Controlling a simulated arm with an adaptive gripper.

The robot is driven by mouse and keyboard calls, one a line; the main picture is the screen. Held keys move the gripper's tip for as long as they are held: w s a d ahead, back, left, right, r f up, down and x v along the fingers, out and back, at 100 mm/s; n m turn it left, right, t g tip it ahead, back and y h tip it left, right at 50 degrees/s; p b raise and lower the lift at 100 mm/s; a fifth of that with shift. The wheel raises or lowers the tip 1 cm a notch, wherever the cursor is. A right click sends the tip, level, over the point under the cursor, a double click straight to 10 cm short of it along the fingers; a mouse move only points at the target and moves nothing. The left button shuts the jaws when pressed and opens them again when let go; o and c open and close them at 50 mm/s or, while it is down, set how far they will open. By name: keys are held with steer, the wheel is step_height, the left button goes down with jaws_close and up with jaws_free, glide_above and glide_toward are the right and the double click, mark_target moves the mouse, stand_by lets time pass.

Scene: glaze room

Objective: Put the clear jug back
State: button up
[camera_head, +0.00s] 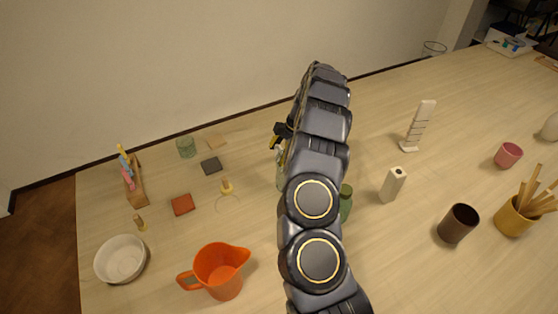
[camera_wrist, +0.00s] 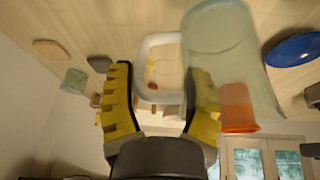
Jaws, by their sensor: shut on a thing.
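The clear jug (camera_wrist: 225,50), pale green and see-through, fills the upper right middle of the wrist view, with its pale loop handle on its left side. My gripper (camera_wrist: 162,70) has its yellow-padded fingers on either side of the handle and is shut on the jug. In the head view my arm hides most of the gripper (camera_head: 281,133), and only a pale sliver of the jug (camera_head: 281,172) shows left of the arm. I cannot tell whether its base touches the table.
A green bottle (camera_head: 346,203), white bottle (camera_head: 392,184) and brown cup (camera_head: 458,223) stand right.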

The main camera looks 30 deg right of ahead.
mark_target(279, 161)
steer(key=shift+w+d+f, duration=0.25)
steer(key=shift+w+f, duration=0.25)
steer(key=shift+f, duration=1.65)
steer(key=shift+f, duration=0.15)
steer(key=o, duration=1.1)
